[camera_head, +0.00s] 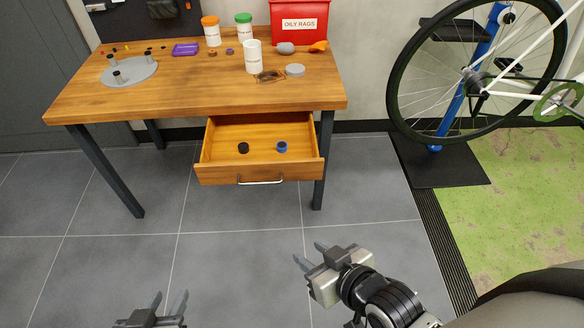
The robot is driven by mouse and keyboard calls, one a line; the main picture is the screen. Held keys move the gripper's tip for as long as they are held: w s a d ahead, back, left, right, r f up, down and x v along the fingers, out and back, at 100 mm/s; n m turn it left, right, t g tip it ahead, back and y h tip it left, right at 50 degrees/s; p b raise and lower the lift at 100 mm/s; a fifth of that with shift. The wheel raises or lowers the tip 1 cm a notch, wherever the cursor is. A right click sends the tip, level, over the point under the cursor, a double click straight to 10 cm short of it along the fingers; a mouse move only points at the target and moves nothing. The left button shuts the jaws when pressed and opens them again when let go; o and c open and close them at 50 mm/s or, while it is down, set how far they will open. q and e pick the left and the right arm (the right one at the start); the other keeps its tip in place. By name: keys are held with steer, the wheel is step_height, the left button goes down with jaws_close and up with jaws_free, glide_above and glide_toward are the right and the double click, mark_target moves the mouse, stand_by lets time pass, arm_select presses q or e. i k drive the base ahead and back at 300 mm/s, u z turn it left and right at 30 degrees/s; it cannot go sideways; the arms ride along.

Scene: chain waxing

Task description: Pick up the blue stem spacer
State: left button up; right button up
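The blue stem spacer (281,147) sits in the open drawer (218,172) under the workbench, right of the drawer's middle. A black spacer (243,147) sits to its left in the same drawer. My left gripper (168,300) is at the bottom edge of the view, with its two fingers apart and nothing between them. My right gripper (308,254) is in front of the drawer, well short of it and lower in the view. Its fingers are apart and empty. Neither gripper touches the drawer or the spacers.
The wooden workbench (200,95) carries bottles, a white cup (252,57), a grey disc plate (130,74), a purple tray (186,49) and a red oily rags bin (298,22). A bicycle on a stand (438,120) is at the right. The tiled floor before the drawer is clear.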

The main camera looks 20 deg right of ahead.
mark_target(282, 147)
steer(key=u, duration=0.25)
steer(key=i, duration=0.8)
steer(key=z, duration=0.5)
steer(key=i, duration=0.55)
steer(key=z, duration=0.35)
